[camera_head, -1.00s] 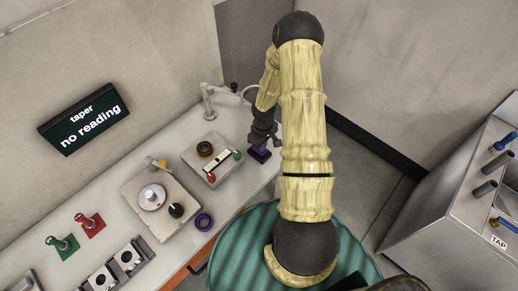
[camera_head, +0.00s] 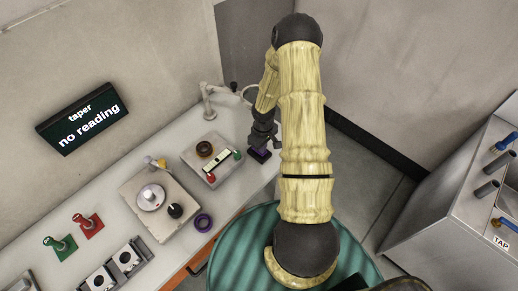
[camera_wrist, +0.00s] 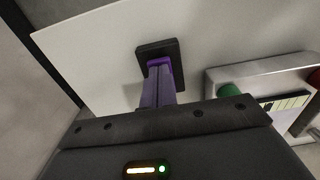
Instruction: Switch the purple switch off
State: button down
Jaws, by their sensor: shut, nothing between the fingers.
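The purple switch (camera_head: 261,153) sits on a dark square base near the right end of the white bench. In the wrist view its purple part (camera_wrist: 160,62) shows on the dark base (camera_wrist: 152,48), just beyond the fingertips. My gripper (camera_head: 262,143) is shut and empty, its fingers (camera_wrist: 160,88) pointing down at the switch. The fingertips touch or nearly touch the purple part; I cannot tell which. The fingers hide part of the switch, so whether it is on or off cannot be told.
A plate with a green knob, a red knob and a dark ring (camera_head: 205,149) lies left of the switch. A grey cabinet (camera_head: 450,220) stands at right.

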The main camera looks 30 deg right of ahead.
jog(key=shift+r+p, duration=2.8)
jog(key=shift+r, duration=0.65)
jog(key=shift+r, duration=0.1)
jog(key=s+a+r+m+t+b, duration=0.1)
jog(key=s+a+r, duration=0.3)
jog(key=r, duration=0.4)
jog(key=s+a+r+m+b, duration=0.1)
jog(key=s+a+r, duration=0.3)
jog(key=r, duration=0.4)
jog(key=s+a+r+m+t+b, duration=0.1)
jog(key=s+a+r, duration=0.3)
jog(key=r, duration=0.4)
jog(key=shift+s+a+m+t, duration=0.3)
jog(key=shift+a+m, duration=0.2)
jog(key=shift+a, duration=0.3)
